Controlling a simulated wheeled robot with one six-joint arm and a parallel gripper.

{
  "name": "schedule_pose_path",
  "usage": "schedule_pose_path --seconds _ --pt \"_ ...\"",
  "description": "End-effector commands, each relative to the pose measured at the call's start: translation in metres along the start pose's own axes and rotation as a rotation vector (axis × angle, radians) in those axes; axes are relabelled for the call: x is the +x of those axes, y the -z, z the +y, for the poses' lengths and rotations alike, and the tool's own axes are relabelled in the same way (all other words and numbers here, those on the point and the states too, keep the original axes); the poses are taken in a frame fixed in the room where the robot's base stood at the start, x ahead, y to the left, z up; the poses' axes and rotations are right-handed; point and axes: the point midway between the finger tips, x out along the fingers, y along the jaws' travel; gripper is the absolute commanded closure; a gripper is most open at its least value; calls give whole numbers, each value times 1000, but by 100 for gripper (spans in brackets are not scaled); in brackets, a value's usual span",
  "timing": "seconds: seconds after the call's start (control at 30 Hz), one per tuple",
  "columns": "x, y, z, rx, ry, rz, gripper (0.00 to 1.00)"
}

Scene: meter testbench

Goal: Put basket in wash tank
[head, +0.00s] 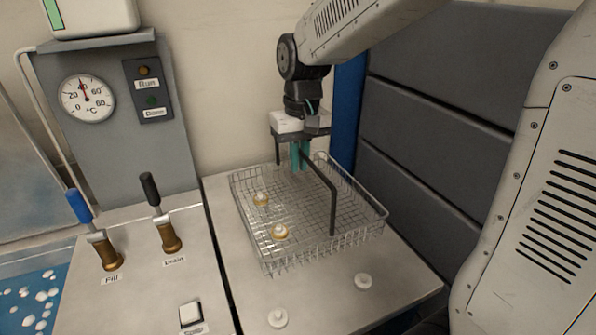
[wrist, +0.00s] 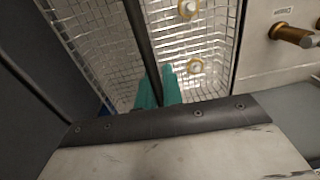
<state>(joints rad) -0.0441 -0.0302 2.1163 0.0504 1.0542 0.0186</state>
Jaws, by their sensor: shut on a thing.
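The wire basket (head: 350,236) stands over the metal bench top, right of the valve panel. I cannot tell whether it rests on the top or hangs just above it. Its dark handle (head: 333,205) arches over it. Two small white and brass parts lie inside, one nearer (head: 280,232) and one farther (head: 261,199). My gripper (head: 300,155), with teal fingers, is shut on the handle. In the wrist view the fingers (wrist: 158,88) close around the dark handle bar (wrist: 140,40) above the mesh. The wash tank (head: 30,300), with blue liquid and white foam, shows partly at the lower left.
The blue fill lever (head: 80,207) and black drain lever (head: 150,190) stand up between basket and tank. A gauge (head: 86,98) and a Run/Down box (head: 148,90) are behind them. White knobs (head: 363,282) (head: 278,318) sit on the bench top. A grey panelled wall (head: 440,120) bounds the right.

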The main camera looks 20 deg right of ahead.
Motion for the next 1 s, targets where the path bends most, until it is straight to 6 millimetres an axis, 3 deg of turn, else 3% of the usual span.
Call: schedule_pose_path --seconds 0.17,0.4,0.67,0.77,1.0 --pt "5 6 0 0 0 0 100" --pt "34 6 2 1 0 0 100" --pt "35 6 2 0 0 2 100" --pt "36 5 2 0 0 1 72" --pt "36 5 2 0 0 1 70"
